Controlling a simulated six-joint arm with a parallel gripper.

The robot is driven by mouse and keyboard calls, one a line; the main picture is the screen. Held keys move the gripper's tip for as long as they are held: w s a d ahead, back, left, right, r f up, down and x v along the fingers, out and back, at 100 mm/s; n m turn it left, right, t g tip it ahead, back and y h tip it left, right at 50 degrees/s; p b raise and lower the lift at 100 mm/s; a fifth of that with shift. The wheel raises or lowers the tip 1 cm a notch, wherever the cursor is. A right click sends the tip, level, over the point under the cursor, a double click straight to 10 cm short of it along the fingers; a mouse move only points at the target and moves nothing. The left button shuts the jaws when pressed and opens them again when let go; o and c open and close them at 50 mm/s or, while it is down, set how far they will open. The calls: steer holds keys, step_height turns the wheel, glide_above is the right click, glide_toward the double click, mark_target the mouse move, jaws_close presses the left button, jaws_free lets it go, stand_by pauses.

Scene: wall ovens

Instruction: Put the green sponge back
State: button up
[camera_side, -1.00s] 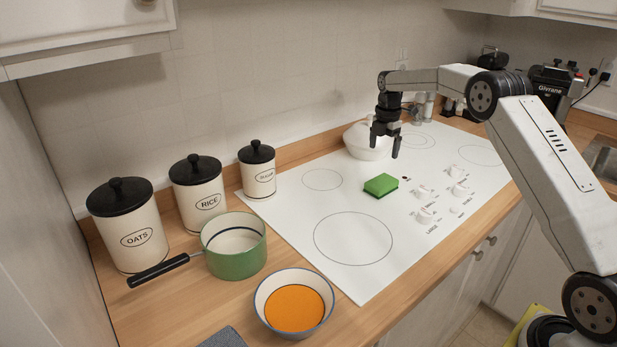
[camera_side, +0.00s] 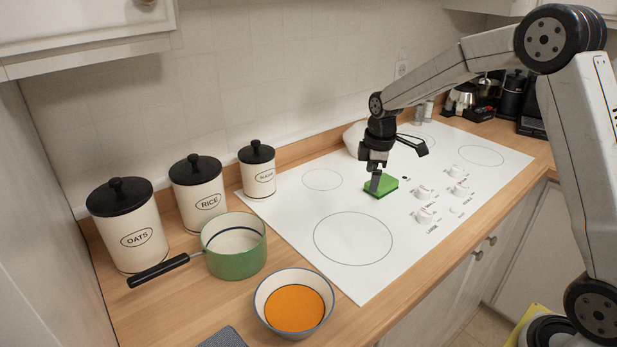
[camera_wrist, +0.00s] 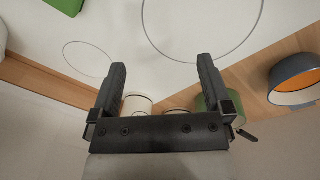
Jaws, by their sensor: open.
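The green sponge (camera_side: 386,187) lies flat on the white cooktop (camera_side: 285,210), between the burner rings and the knobs. In the wrist view, a corner of the sponge (camera_wrist: 66,4) shows at the top left edge, outside the space between my fingers.
Canisters for oats (camera_side: 132,235) and rice (camera_side: 206,203), plus a smaller one (camera_side: 258,178), line the left wall. A green saucepan (camera_side: 238,262) and an orange-filled bowl (camera_side: 294,308) stand before them. A white pot (camera_side: 352,140) is behind my gripper. Knobs (camera_side: 425,215) rise right of the sponge.

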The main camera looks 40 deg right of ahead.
steer(key=s+a+f+m, duration=0.1)
steer(key=s+a+m, duration=0.2)
steer(key=s, duration=0.3)
steer(key=s+a+f+m+t, duration=0.1)
steer(key=s+a+m, duration=0.2)
steer(key=s, duration=0.4)
steer(key=s+a+f+m, duration=0.1)
steer(key=s+a+m, duration=0.2)
steer(key=s, duration=0.4)
steer(key=shift+a+f+m, duration=0.3)
steer(key=shift+a+f, duration=0.05)
steer(key=shift+a, duration=0.45)
steer(key=shift+w, duration=0.1)
